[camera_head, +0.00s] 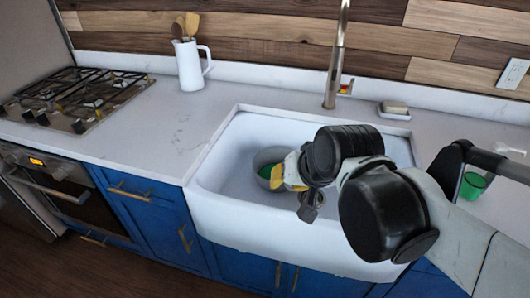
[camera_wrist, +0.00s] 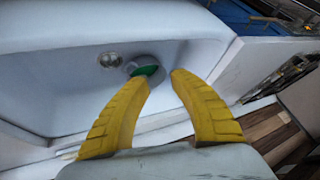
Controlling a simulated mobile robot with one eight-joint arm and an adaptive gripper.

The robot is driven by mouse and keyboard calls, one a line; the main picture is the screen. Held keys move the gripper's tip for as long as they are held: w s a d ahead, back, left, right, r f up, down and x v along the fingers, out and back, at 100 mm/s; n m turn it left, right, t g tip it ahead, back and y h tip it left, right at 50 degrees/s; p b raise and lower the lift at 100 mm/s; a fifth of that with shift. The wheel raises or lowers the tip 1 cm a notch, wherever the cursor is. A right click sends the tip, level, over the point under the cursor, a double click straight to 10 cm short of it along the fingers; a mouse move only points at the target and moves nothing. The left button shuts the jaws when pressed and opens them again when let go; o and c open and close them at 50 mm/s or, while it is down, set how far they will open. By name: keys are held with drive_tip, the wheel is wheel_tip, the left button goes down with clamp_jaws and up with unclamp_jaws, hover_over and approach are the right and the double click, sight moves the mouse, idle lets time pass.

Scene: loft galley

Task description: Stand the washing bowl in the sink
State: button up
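The washing bowl (camera_head: 262,160) is a small grey bowl with something green inside. It is in the white sink (camera_head: 215,172), towards the left of the basin, and looks upright. My gripper (camera_head: 284,173) reaches over the basin and hides part of the bowl's right side. In the wrist view, my gripper (camera_wrist: 157,77) has its yellow fingers spread with nothing between them. The bowl (camera_wrist: 150,71) shows just beyond the fingertips, next to the round drain (camera_wrist: 110,60). I cannot tell whether a finger touches the bowl.
The tall tap (camera_head: 335,65) stands behind the sink. A soap dish (camera_head: 394,114) is at the back right, and a green cup (camera_head: 473,186) stands right of my arm. A white jug with utensils (camera_head: 189,66) and a gas hob (camera_head: 75,95) are left. Counter left of the sink is clear.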

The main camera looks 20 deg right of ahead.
drive_tip(key=s+n, duration=0.2)
drive_tip(key=s, duration=0.1)
drive_tip(key=s+n, duration=0.1)
drive_tip(key=shift+s+f+n+h, duration=0.15)
drive_tip(key=shift+f+n+h, duration=0.15)
drive_tip(key=shift+f+h, duration=0.1)
idle(0.9)
